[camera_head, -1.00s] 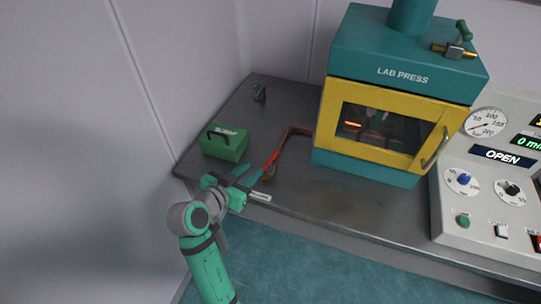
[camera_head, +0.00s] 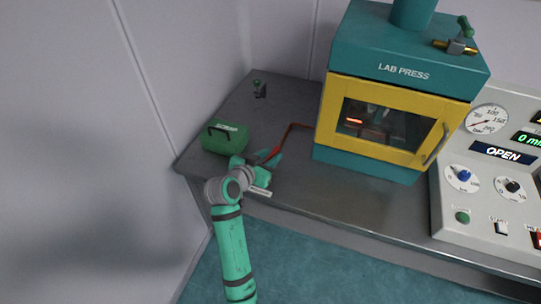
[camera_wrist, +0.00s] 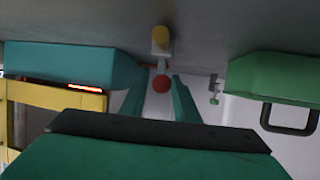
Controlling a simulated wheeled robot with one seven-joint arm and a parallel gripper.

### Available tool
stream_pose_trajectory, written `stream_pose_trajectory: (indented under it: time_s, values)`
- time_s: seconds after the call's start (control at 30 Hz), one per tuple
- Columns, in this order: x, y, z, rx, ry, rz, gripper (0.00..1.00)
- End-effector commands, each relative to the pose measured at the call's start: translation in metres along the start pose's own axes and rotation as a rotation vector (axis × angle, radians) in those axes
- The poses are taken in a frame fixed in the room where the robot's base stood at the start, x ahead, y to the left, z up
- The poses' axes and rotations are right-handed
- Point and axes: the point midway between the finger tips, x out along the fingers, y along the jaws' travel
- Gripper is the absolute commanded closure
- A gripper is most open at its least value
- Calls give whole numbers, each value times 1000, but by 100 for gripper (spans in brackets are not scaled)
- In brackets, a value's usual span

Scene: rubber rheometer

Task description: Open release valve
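In the head view my gripper hides the pipe's near end. Which part is the release valve is not labelled.
A green box (camera_head: 225,138) with a black handle stands left of my gripper. A small green-handled fitting (camera_head: 260,88) stands behind it. A brass fitting with a green lever (camera_head: 458,40) tops the press. The control panel (camera_head: 490,190) is at right. Bare bench (camera_head: 345,200) lies in front of the press.

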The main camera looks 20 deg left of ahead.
Motion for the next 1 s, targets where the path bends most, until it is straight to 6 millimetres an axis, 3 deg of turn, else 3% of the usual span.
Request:
stream_pose_trajectory:
  time_s: [0.13,0.27,0.57,1.0]
  values:
    - [0,0,0,0,0,1,72]
    - [0,1,0,1,0,2,100]
    - [2,5,-1,0,-1,0,100]
    - [2,4,0,-74,-2,-172,100]
